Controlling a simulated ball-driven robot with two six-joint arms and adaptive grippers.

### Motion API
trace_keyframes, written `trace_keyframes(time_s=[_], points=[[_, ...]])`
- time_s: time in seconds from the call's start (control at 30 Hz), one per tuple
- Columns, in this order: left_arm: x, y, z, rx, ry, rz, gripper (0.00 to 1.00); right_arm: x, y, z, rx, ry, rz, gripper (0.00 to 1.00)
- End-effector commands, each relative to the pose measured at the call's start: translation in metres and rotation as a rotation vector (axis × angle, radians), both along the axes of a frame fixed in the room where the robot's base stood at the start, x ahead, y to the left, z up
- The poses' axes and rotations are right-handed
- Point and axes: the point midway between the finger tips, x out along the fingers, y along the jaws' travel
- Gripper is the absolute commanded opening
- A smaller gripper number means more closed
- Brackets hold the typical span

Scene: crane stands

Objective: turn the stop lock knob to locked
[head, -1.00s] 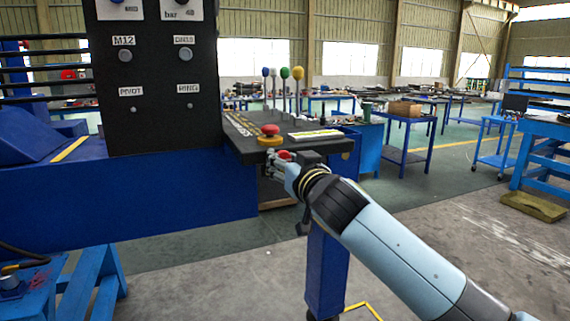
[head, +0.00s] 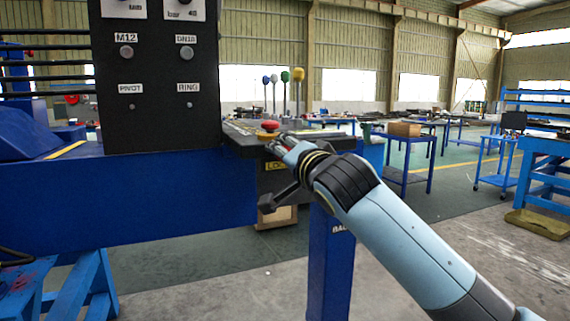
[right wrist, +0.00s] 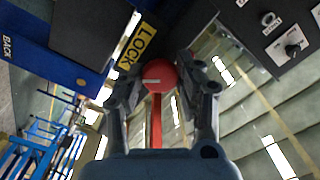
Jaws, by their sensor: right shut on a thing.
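The stop lock knob is a round red knob (right wrist: 160,75) with a pale bar across its face, in the right wrist view. A yellow LOCK label (right wrist: 137,46) is beside it, and the label also shows on the console's front face in the head view (head: 276,166). My right gripper (right wrist: 162,82) has a finger on each side of the knob and is shut on it. In the head view my right gripper (head: 279,146) is at the console's front face, where its fingers hide the knob. My left gripper is in neither view.
A red mushroom button on a yellow base (head: 268,128) stands on the console top (head: 240,133), just above my gripper. Several ball-topped levers (head: 299,76) rise behind it. A tall black panel (head: 158,85) stands to the left.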

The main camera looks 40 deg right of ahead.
Motion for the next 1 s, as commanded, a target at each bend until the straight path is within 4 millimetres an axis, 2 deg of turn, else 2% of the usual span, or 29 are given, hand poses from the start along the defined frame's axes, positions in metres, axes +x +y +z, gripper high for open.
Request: trace_keyframes(time_s=[0.1, 0.5, 1.0], points=[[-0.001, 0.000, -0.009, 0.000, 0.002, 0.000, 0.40, 0.000, 0.000, -0.002, 0.107, -0.026, -0.001, 0.02], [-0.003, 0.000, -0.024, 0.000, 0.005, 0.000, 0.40, 0.000, 0.000, -0.001, 0.441, -0.107, 0.000, 0.02], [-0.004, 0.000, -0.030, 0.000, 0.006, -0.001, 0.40, 0.000, 0.000, 0.000, 0.637, -0.154, 0.000, 0.02]])
